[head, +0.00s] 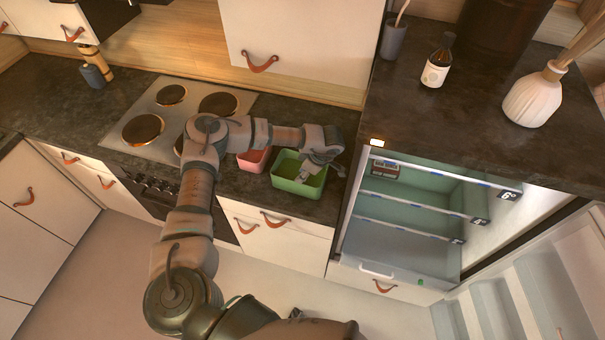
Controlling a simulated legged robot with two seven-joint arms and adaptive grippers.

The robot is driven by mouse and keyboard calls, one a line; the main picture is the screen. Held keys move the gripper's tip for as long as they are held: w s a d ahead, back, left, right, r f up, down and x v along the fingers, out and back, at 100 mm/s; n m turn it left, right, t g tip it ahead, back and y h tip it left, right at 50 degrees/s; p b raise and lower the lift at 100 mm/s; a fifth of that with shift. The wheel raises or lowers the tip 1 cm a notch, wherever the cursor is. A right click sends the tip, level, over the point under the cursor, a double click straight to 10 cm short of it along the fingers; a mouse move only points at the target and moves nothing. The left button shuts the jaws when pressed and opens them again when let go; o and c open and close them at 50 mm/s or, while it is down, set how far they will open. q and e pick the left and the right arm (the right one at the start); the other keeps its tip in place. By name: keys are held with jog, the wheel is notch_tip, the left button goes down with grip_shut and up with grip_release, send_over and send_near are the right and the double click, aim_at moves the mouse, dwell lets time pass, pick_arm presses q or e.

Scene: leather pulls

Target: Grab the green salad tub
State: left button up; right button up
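The green salad tub (297,190) is an open rectangular tub on the dark counter, near its front edge and left of the fridge. My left gripper (318,172) is above the tub's back right part, pointing down at it and hiding some of its rim. The fingers are small and partly merged with the tub behind them. I cannot tell whether they touch the tub or how far apart they are. My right gripper is not in view.
A pink tub (253,160) stands just left of the green one, partly behind my arm. A stove (171,110) is farther left. The open fridge (410,205) is at the right, beneath a higher counter with a bottle (435,72) and a white vase (532,100).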

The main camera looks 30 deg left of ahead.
pick_arm(q)
send_near(287, 191)
jog(key=p+x, duration=0.2)
jog(key=x, duration=0.2)
jog(key=shift+w+f, duration=0.1)
jog(key=shift+f, duration=0.05)
jog(key=shift+a+f, duration=0.2)
jog(key=shift+f, duration=0.3)
jog(key=shift+a, duration=0.1)
grip_shut()
